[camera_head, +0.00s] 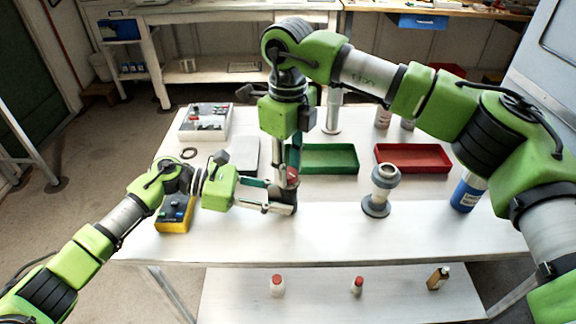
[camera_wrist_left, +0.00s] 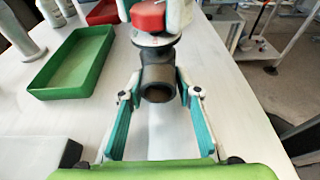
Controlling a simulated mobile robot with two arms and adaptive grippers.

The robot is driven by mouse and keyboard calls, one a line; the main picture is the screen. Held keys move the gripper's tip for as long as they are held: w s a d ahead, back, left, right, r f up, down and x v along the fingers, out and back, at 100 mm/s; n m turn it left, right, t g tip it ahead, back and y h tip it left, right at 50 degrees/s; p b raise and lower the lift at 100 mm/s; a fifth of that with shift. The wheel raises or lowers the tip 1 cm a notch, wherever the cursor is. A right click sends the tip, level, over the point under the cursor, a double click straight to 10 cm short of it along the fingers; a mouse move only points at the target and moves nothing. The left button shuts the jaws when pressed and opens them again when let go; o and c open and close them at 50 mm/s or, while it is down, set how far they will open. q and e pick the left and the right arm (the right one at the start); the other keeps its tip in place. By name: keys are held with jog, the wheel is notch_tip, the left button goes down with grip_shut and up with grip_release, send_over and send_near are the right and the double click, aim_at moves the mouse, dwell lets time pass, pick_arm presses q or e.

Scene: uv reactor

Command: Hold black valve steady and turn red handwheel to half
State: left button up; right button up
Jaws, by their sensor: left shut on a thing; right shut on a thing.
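The black valve (camera_head: 284,197) stands on the white table near its front edge. Its dark pipe opening (camera_wrist_left: 158,84) faces the left wrist camera. The red handwheel (camera_wrist_left: 148,17) sits on top of the valve; only a small part of it (camera_head: 292,176) shows in the head view. My left gripper (camera_head: 276,194) reaches in from the left, level, and is shut on the valve body, with one finger on each side. My right gripper (camera_head: 291,168) points down from above and is shut on the handwheel, with its fingers at the wheel's sides. The fingers partly hide the wheel.
A green tray (camera_head: 345,171) and a red tray (camera_head: 444,168) lie behind. A grey flanged part (camera_head: 377,205) stands to the right, a blue bottle (camera_head: 466,194) farther right. A yellow control box (camera_head: 174,228) lies left, below my left wrist. The front middle of the table is clear.

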aim_at(289, 172)
jog(key=o, duration=1.1)
notch_tip(289, 172, up, 12)
pick_arm(q)
jog(key=o, duration=0.9)
